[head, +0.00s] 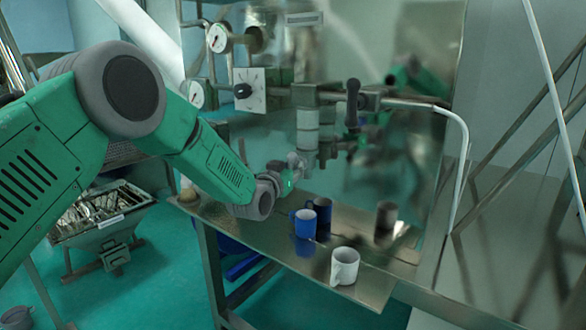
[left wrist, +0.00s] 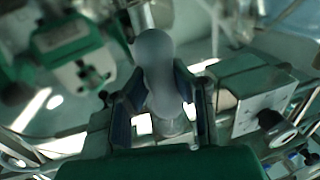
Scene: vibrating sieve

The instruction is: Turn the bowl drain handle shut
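My left gripper (head: 298,164) is at the end of the green arm in the head view. It is low in front of the pipework, just under a pale cylinder (head: 308,125). In the left wrist view, the left gripper (left wrist: 158,88) has its two dark fingers apart, one on each side of a grey, round-ended handle-like part (left wrist: 153,55). Light gaps show beside this part; firm contact cannot be made out. I cannot tell whether it is the bowl drain handle. A dark lever (head: 352,97) stands on the pipe to the right. My right gripper is out of view.
A metal table (head: 280,238) below carries blue (head: 305,222) and white (head: 345,266) mugs. A mirror-like panel (head: 400,150) stands behind, reflecting them. Gauges (head: 218,38) and a square knob box (head: 256,90) are above. A hopper-like unit (head: 105,232) stands lower left.

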